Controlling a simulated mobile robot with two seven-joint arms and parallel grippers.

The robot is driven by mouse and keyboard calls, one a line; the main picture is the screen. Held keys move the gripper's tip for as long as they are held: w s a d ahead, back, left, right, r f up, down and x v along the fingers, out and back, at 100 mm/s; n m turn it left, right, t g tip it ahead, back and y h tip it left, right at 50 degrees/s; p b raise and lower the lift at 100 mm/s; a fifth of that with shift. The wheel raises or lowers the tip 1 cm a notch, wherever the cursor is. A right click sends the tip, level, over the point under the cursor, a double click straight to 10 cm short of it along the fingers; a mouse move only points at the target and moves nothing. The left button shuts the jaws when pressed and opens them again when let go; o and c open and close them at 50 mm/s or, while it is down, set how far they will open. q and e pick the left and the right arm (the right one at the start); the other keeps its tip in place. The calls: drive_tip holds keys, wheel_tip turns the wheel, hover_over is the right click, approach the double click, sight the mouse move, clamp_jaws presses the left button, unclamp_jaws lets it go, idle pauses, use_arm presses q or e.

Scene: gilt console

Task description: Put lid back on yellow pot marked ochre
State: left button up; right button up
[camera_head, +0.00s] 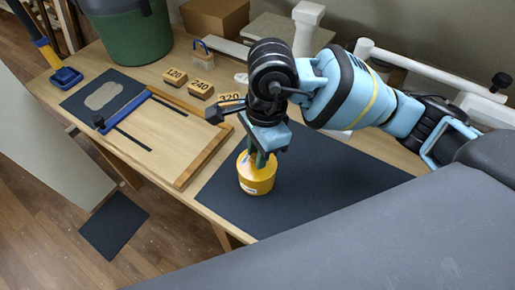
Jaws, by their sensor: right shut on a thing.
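The yellow pot (257,183) stands upright on a dark mat (310,196) near the bench's front edge. A small pale label shows low on its front, too small to read. My right gripper (262,160) points down at the pot's top, with its fingers shut on what looks like the lid. The lid is yellow like the pot and mostly hidden by the fingers and wrist. I cannot tell whether it is seated on the rim or just above it. My left gripper is not in view.
Left of the mat is a wooden board with a blue clamp (99,122). Wooden blocks marked 120 (175,76), 240 (201,89) and 320 stand behind. A green bin (135,35) and a cardboard box (214,16) are at the back. The mat right of the pot is clear.

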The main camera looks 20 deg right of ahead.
drive_tip(key=o, duration=1.5)
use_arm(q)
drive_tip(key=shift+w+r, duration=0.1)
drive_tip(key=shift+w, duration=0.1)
use_arm(e)
drive_tip(key=shift+r, duration=0.1)
drive_tip(key=shift+r+p, duration=1.55)
drive_tip(key=shift+r, duration=1.9)
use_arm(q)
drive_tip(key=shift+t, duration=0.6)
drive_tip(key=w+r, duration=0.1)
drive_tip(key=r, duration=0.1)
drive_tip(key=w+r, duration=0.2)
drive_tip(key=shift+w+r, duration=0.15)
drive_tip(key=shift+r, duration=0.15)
use_arm(e)
clamp_jaws()
